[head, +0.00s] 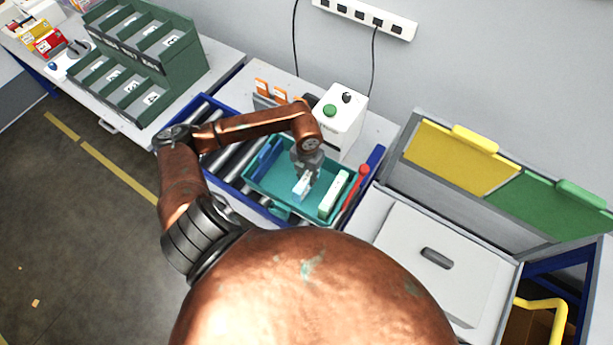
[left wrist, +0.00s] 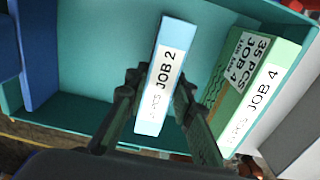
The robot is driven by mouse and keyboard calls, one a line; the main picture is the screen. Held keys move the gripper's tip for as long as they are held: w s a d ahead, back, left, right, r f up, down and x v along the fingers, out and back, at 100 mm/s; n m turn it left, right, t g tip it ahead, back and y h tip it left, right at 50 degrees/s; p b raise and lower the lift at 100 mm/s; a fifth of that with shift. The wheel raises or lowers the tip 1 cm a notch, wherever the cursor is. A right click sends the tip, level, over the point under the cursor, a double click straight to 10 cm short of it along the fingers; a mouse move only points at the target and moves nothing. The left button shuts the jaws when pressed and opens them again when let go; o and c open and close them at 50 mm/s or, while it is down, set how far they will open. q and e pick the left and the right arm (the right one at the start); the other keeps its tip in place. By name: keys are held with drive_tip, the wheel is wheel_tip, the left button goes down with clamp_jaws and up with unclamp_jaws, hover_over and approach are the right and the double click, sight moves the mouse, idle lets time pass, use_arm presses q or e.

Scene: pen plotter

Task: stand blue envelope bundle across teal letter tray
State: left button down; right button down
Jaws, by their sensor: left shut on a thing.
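The light blue envelope bundle (left wrist: 174,33) with a white "JOB 2" label is between the fingers of my left gripper (left wrist: 157,92), which is shut on it. In the head view the bundle (head: 301,187) is inside the outline of the teal letter tray (head: 283,180), below my left gripper (head: 306,173). The tray's teal inside also shows in the left wrist view (left wrist: 100,40). The bundle looks upright and slightly tilted. I cannot tell whether it touches the tray floor. My right gripper is not in view.
A green "JOB 4" bundle (left wrist: 250,85) stands right of the held one, with a gap between. A darker blue piece (left wrist: 38,55) is at the tray's left. A red-knobbed lever (head: 363,170) is right of the tray; a white control box (head: 341,120) stands behind it.

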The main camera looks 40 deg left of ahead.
use_arm(q)
drive_tip(key=c, duration=2.1)
unclamp_jaws()
drive_tip(key=shift+f, duration=0.2)
drive_tip(key=o, duration=0.4)
drive_tip(key=shift+r, duration=0.1)
drive_tip(key=shift+o, duration=0.2)
wheel_tip(320, 180, up, 12)
drive_tip(key=b, duration=0.1)
drive_tip(key=shift+r, duration=0.15)
